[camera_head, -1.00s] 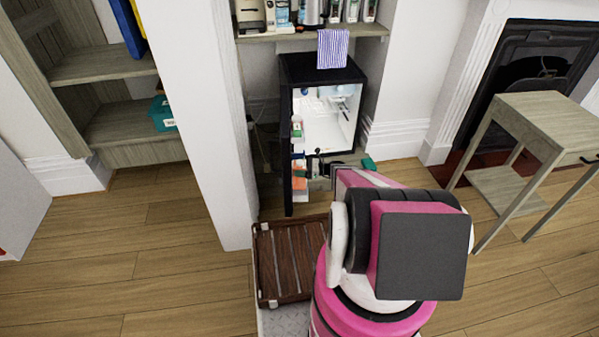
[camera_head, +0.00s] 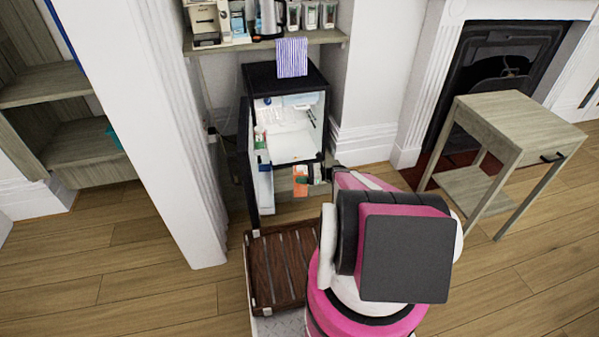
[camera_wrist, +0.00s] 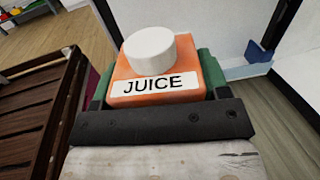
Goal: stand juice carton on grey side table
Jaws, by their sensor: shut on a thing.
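The juice carton (camera_wrist: 157,87) is orange with a white round cap and a label reading JUICE. In the wrist view it sits between the green pads of my gripper (camera_wrist: 155,92), which is shut on it. In the head view the orange carton (camera_head: 300,181) is in front of the open fridge, with my gripper (camera_head: 312,178) at its right side. My arm hides part of that area. The grey side table (camera_head: 520,118) stands at the right, well apart from the carton. Its visible top is bare, and it has a lower shelf and a drawer with a dark handle.
The black mini fridge (camera_head: 287,82) stands open, its door (camera_head: 250,165) swung out to the left. A brown slatted wooden tray (camera_head: 283,265) lies in front of it. A white pillar (camera_head: 150,130) stands left, a fireplace (camera_head: 500,75) behind the side table. Open wooden floor lies around the table.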

